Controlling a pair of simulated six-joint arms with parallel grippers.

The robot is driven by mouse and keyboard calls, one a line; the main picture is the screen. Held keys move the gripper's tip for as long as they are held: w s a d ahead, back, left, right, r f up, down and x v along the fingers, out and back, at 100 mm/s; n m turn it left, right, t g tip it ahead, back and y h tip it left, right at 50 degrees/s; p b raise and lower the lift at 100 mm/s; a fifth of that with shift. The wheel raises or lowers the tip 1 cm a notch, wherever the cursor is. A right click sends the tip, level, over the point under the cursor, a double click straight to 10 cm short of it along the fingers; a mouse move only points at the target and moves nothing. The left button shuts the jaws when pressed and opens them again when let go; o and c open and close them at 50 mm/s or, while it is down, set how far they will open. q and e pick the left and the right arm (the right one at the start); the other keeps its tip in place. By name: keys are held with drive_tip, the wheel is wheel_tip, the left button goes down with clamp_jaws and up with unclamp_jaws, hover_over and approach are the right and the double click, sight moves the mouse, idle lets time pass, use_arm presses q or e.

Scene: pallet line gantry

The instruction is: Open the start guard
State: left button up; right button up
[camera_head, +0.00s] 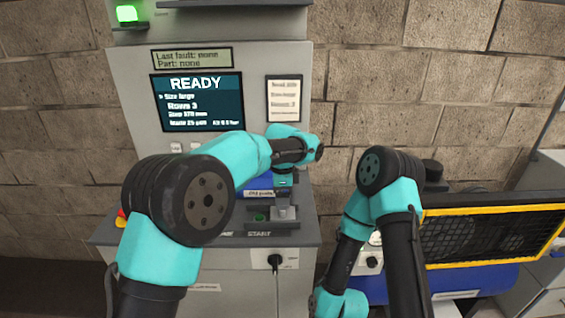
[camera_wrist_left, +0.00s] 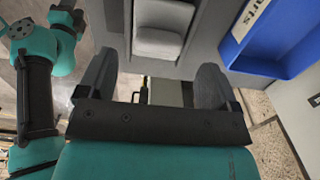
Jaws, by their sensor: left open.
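The start guard (camera_head: 285,213) is a small light grey piece on the cabinet's ledge, by the START label, partly hidden by my left gripper. In the left wrist view the guard (camera_wrist_left: 160,32) is a pale grey block with a rounded flap, ahead of my fingers. My left gripper (camera_head: 284,196) points down just above it. In the wrist view my left gripper (camera_wrist_left: 152,82) has its two dark fingers apart with nothing held between them. I cannot tell whether the guard is raised. My right arm stands at the right, its gripper out of sight.
The cabinet screen (camera_head: 196,101) reads READY, with a green lamp (camera_head: 127,13) lit above. A blue parts bin (camera_wrist_left: 251,58) sits beside the guard. A yellow-framed black mesh unit (camera_head: 490,235) stands at the right. A cable plugs into the cabinet front.

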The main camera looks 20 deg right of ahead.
use_arm(q)
wheel_tip(320, 180, up, 12)
drive_tip(key=shift+r, duration=0.2)
idle(0.4)
